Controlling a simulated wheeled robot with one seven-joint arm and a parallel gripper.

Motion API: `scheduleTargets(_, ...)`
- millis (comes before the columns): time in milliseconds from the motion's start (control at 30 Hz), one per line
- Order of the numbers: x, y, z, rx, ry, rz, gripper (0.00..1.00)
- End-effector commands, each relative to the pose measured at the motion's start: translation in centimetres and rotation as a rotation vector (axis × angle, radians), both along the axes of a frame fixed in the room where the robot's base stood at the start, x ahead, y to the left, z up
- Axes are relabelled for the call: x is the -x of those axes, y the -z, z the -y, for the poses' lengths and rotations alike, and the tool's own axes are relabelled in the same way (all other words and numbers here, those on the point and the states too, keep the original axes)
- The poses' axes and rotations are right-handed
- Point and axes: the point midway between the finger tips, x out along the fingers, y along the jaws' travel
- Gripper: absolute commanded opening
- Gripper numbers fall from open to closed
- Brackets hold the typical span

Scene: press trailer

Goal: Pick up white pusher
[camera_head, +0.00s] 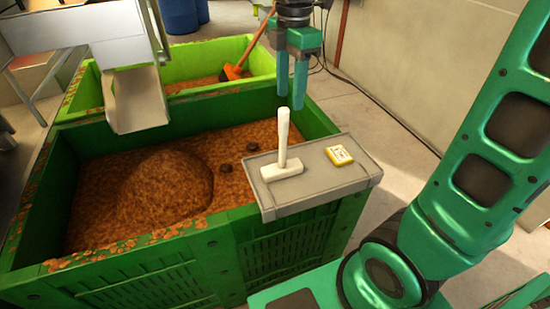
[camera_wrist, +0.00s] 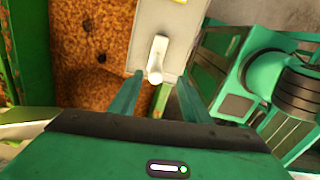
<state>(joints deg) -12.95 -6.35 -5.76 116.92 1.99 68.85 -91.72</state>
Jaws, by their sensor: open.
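The white pusher (camera_head: 283,150) stands on a grey board (camera_head: 315,192), with a wide base and its handle pointing up. In the wrist view the white pusher (camera_wrist: 156,60) is seen along its handle, just beyond the fingertips and between them in the picture. My gripper (camera_head: 291,100) is open and empty, fingers pointing down, near the height of the handle's top. In the wrist view my gripper (camera_wrist: 152,88) shows its two fingers apart, one on each side of the handle's line. I cannot tell the exact gap in depth.
The board lies on the corner of a green crate (camera_head: 160,272) of brown pomace (camera_head: 150,190). A yellow-and-white box (camera_head: 339,155) lies right of the pusher. Behind are a second crate (camera_head: 222,53) with an orange shovel (camera_head: 234,72) and a metal chute (camera_head: 137,100).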

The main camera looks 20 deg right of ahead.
Motion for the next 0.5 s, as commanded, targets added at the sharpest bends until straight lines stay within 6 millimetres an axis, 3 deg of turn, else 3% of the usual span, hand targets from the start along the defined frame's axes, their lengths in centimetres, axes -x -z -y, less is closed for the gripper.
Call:
scheduleTargets(300,-0.1,4.3,-1.7,0.000,-0.036,-0.003,0.43)
scheduleTargets(500,-0.1,5.6,-2.0,0.000,-0.039,-0.002,0.43)
